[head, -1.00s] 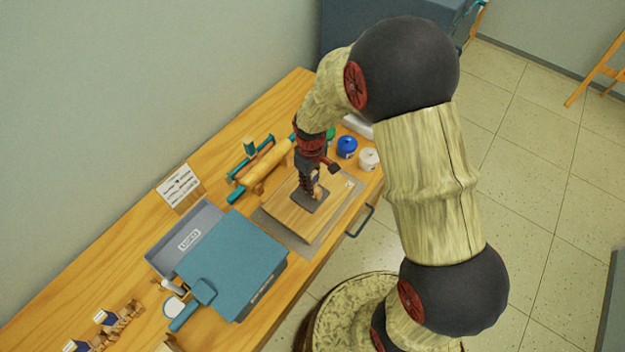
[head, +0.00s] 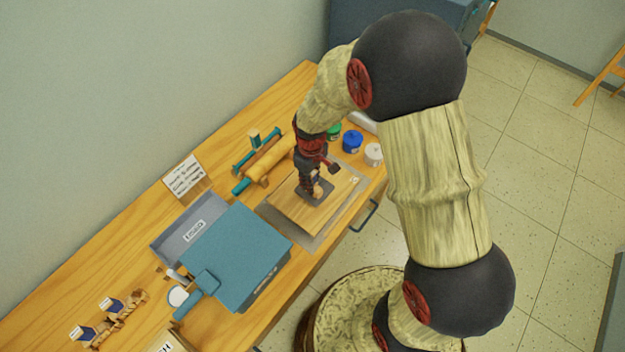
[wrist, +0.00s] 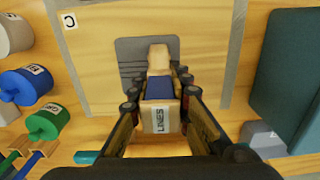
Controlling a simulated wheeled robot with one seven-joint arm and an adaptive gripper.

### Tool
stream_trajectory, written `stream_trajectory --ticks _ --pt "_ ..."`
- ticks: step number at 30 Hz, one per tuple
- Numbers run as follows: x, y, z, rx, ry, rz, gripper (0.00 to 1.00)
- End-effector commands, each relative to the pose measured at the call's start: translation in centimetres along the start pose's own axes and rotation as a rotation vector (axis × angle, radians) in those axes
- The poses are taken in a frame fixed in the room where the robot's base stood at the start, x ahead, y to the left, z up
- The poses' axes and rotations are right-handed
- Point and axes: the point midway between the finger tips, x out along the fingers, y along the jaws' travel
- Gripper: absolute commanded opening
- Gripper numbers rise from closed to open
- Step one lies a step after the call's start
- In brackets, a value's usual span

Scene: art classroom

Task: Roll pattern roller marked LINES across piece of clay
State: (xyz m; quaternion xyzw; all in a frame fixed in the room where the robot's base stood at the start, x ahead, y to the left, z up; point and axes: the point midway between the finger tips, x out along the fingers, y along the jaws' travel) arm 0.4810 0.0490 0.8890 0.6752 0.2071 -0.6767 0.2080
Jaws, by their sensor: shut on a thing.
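My gripper (wrist: 158,108) is shut on the pattern roller (wrist: 160,120), whose pale end label reads LINES and whose middle has a dark blue band. In the wrist view the roller lies over the dark grey piece of clay (wrist: 128,58), its far wooden end above the clay. I cannot tell whether it touches the clay. The clay lies on a wooden board (wrist: 92,80) marked C, and also shows in the head view (head: 324,190) below my gripper (head: 312,182). Surface marks show on the clay's left part. My fingers hide part of the roller.
A blue box (head: 235,255) with a grey tray (head: 186,228) stands left of the board. A wooden rolling pin (head: 268,160) lies behind. Green, blue and white jars (head: 373,154) stand at the right. A grey mat (head: 352,198) lies under the board.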

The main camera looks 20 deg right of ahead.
Motion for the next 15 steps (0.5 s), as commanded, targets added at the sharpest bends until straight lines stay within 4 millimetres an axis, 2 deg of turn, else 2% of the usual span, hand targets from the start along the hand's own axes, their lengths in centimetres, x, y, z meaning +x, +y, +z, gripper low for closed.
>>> stream_trajectory --ticks 15 --pt "0.3 -1.5 -0.1 -0.001 0.003 0.001 0.00"
